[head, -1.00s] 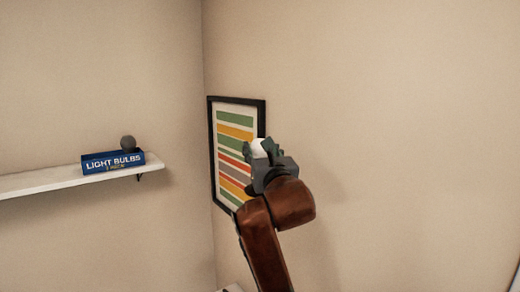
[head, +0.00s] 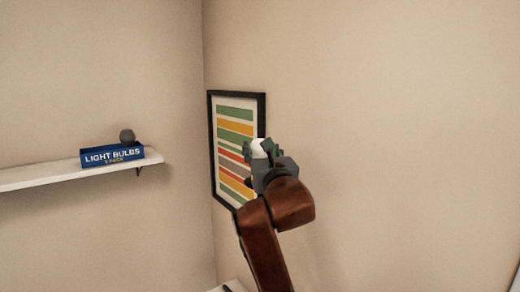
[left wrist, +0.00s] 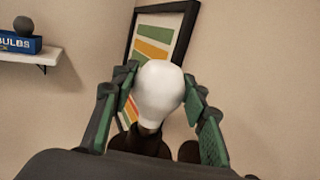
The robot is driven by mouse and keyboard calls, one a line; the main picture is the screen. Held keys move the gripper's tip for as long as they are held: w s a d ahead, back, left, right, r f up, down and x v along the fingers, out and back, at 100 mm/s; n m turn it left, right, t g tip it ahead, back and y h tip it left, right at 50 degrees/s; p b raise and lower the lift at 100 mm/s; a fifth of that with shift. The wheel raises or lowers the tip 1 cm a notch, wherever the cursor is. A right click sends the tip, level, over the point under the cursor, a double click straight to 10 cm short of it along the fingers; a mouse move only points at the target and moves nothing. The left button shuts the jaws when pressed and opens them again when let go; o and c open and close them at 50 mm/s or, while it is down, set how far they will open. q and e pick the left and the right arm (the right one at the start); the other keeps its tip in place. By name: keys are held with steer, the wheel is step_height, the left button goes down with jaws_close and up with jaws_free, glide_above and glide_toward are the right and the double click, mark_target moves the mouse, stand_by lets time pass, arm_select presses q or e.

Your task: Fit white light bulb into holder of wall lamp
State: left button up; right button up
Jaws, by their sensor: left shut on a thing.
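The white light bulb (head: 259,147) is held in my left gripper (head: 263,152), in front of the right edge of the framed picture in the head view. In the left wrist view the bulb (left wrist: 158,92) sits between the two green-padded fingers of the left gripper (left wrist: 160,95), its round end up and its base down toward the palm, where it is partly hidden. The wall lamp and its holder are not seen in any view. My right gripper is not in view.
A striped framed picture (head: 233,125) hangs near the corner.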

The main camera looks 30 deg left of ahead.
arm_select(q)
steer(key=shift+f+b, duration=0.3)
steer(key=shift+f, duration=0.2)
steer(key=o, duration=0.9)
steer(key=shift+r, duration=0.1)
steer(key=shift+o, duration=0.2)
steer(key=v, duration=1.2)
